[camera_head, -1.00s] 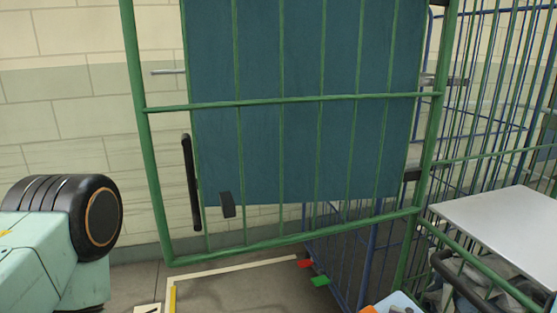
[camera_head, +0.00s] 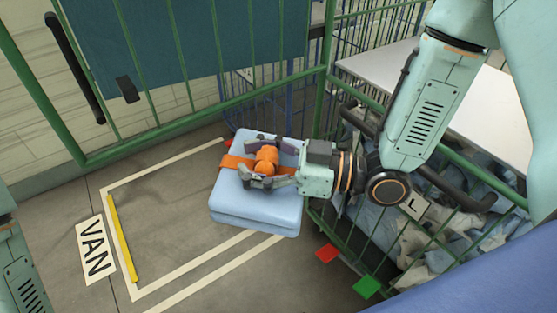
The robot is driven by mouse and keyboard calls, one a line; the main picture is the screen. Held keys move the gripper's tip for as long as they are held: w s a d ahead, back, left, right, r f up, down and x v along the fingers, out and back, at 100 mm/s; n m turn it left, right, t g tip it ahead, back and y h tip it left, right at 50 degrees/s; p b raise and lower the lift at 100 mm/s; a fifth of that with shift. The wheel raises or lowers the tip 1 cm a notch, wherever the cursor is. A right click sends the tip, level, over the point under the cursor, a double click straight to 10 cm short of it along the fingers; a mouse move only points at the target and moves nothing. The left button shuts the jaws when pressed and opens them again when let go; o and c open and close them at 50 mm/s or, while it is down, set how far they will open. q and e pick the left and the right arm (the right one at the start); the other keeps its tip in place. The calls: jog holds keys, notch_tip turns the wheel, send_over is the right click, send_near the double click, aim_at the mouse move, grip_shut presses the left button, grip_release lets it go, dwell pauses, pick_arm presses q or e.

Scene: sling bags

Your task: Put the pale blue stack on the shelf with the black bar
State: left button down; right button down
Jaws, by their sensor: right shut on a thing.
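The pale blue stack (camera_head: 258,205) is a folded block with an orange strap and an orange grip on top, in the middle of the head view. My right gripper (camera_head: 250,160) comes from the right and is shut on the stack's orange grip. Whether the stack hangs above the floor or touches it, I cannot tell. A pale flat shelf (camera_head: 375,72) lies in the green cage at the right, partly hidden by my right arm. A black bar (camera_head: 455,195) runs along the cage front below it. My left gripper is out of view.
A green barred gate (camera_head: 200,104) with a dark blue panel and a black handle (camera_head: 75,65) stands behind. Crumpled cloth (camera_head: 425,240) fills the cage's lower part. The floor has white lines, a yellow strip (camera_head: 123,238) and a VAN sign (camera_head: 96,249). Floor left of the stack is clear.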

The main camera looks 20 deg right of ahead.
aim_at(230, 166)
jog(key=shift+w+a+r+n+g+y, duration=0.1)
jog(key=shift+a+r+n+g+y, duration=0.1)
jog(key=shift+a+r+n+g, duration=0.25)
jog(key=shift+a+r+n+g+y, duration=0.2)
jog(key=shift+a+n+g, duration=0.05)
jog(key=shift+a+g, duration=0.6)
jog(key=w+f+n+g, duration=0.1)
jog(key=n+g, duration=0.2)
jog(key=g, duration=0.1)
jog(key=w+f+n+g, duration=0.1)
jog(key=f+n+g, duration=0.1)
jog(key=n+g, duration=0.1)
jog(key=w+a+f+n+g, duration=0.1)
jog(key=f+n+g, duration=0.1)
jog(key=g, duration=0.4)
jog(key=shift+w+a+n, duration=0.1)
jog(key=shift+n, duration=0.3)
jog(key=shift+s+d+r+n+g, duration=0.1)
jog(key=shift+s+d+n+g, duration=0.1)
jog(key=shift+n+g, duration=0.15)
